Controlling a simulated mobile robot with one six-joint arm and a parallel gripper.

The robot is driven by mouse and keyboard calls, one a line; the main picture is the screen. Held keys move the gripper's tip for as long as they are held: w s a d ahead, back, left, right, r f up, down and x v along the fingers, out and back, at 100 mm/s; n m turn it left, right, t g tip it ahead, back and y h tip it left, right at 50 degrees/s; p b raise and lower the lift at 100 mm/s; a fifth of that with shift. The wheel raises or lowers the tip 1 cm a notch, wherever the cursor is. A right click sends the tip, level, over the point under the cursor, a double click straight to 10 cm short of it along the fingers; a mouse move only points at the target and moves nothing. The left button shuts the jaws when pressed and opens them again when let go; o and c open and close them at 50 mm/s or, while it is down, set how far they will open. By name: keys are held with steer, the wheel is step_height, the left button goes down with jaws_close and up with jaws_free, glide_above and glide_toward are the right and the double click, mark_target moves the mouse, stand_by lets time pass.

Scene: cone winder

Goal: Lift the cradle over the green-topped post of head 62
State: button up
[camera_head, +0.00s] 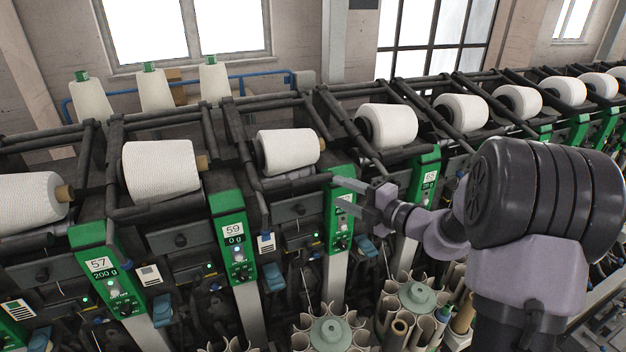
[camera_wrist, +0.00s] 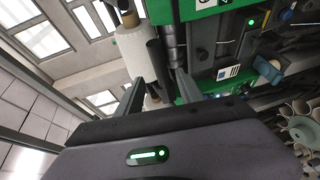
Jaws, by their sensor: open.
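Dark cradle frames each hold a white cone. The cradle (camera_head: 297,185) just left of my gripper carries a white cone (camera_head: 288,151). Beside it stands a green-topped post (camera_head: 341,216), partly covered by my gripper; its number cannot be read, so I cannot confirm it is head 62. My gripper (camera_head: 345,194) is open, its fingers pointing left in front of that post's top. In the wrist view the fingers (camera_wrist: 160,82) stand apart, with a dark bar (camera_wrist: 172,42) and a white cone (camera_wrist: 133,55) beyond them. I cannot tell whether they touch the bar.
Posts 57 (camera_head: 104,268) and 59 (camera_head: 234,238) stand to the left. More cradles with cones run to the right. Bobbin magazines (camera_head: 331,334) (camera_head: 417,297) stand below in front. Three cones (camera_head: 155,90) stand behind the machine.

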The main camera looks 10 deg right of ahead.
mark_target(317, 183)
steer(key=x, duration=1)
steer(key=shift+a, duration=0.1)
steer(key=shift+c, duration=0.4)
jaws_close()
stand_by(0.5)
